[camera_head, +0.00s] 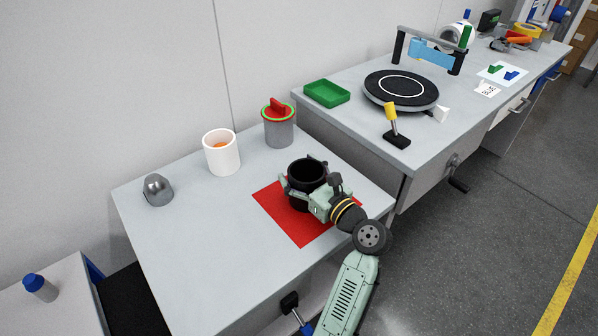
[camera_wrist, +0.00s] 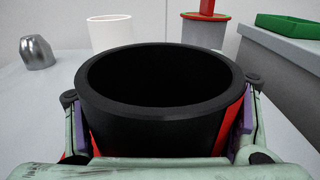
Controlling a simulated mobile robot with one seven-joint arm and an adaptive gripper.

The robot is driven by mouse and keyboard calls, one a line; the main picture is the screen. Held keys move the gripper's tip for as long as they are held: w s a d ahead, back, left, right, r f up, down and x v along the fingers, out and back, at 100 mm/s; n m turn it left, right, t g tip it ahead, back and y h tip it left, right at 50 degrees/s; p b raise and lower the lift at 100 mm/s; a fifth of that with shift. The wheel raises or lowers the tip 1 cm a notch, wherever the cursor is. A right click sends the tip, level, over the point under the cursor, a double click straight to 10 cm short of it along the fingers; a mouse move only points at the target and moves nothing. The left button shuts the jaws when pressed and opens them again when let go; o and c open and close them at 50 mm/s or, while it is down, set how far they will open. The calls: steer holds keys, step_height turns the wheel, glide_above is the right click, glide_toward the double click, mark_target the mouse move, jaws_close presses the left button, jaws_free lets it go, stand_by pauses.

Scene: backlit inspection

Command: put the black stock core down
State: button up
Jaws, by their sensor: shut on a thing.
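The black stock core (camera_head: 308,172) is an open, upright black cylinder over the red mat (camera_head: 271,203). In the wrist view the core (camera_wrist: 158,128) fills the middle, its wide mouth facing up. My gripper (camera_head: 304,186) is shut on the core, with one finger on each side of it. In the wrist view the fingers of my gripper (camera_wrist: 160,115) hug the core's left and right walls. Red shows beside the core, low at both sides. Its underside is hidden, so I cannot tell whether it touches the mat.
On the same table stand a white cup (camera_head: 221,154) with something orange inside, a grey canister with a red and green top (camera_head: 278,126), and a metal dome-shaped piece (camera_head: 158,190). A higher bench with a green tray (camera_head: 327,93) and black turntable (camera_head: 400,90) adjoins. The table's front left is clear.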

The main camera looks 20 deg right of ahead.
steer(key=o, duration=1.4)
steer(key=b+v, duration=0.2)
steer(key=v, duration=1)
steer(key=shift+r, duration=0.1)
